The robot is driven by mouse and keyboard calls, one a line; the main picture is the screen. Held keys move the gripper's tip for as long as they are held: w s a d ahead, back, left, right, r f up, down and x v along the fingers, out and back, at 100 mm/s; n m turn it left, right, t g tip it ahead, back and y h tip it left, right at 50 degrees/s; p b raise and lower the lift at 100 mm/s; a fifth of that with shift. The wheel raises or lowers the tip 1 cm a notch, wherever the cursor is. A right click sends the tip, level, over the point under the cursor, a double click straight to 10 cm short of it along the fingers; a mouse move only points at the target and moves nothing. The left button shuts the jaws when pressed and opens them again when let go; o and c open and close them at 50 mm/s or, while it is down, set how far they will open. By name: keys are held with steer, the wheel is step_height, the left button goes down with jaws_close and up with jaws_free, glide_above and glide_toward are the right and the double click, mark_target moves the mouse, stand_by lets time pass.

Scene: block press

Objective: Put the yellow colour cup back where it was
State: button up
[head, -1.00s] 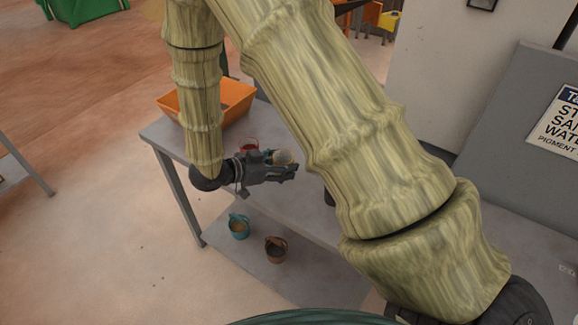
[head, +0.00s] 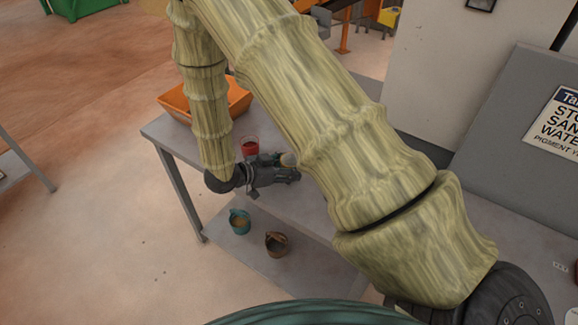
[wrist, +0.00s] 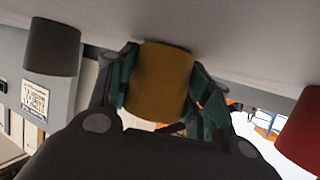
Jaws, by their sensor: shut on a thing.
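The yellow cup (wrist: 162,82) sits between the two fingers of my gripper (wrist: 158,85) in the wrist view, and the fingers are shut on its sides. In the head view my gripper (head: 287,174) is low over the grey table, with the held cup (head: 288,159) showing as a small pale shape, partly hidden by the gripper and my arm. The cup's end is close to the table surface; I cannot tell whether it touches.
A red cup (head: 249,147) stands beside my gripper on the table (head: 312,205). A dark grey cup (wrist: 52,48) shows in the wrist view. An orange bin (head: 238,100) is behind.

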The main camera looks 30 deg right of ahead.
steer(key=shift+f, duration=0.15)
steer(key=o, duration=1.2)
steer(key=shift+o, duration=0.2)
steer(key=shift+a+r, duration=0.1)
steer(key=shift+r, duration=0.1)
steer(key=b+v, duration=0.2)
steer(key=v, duration=1)
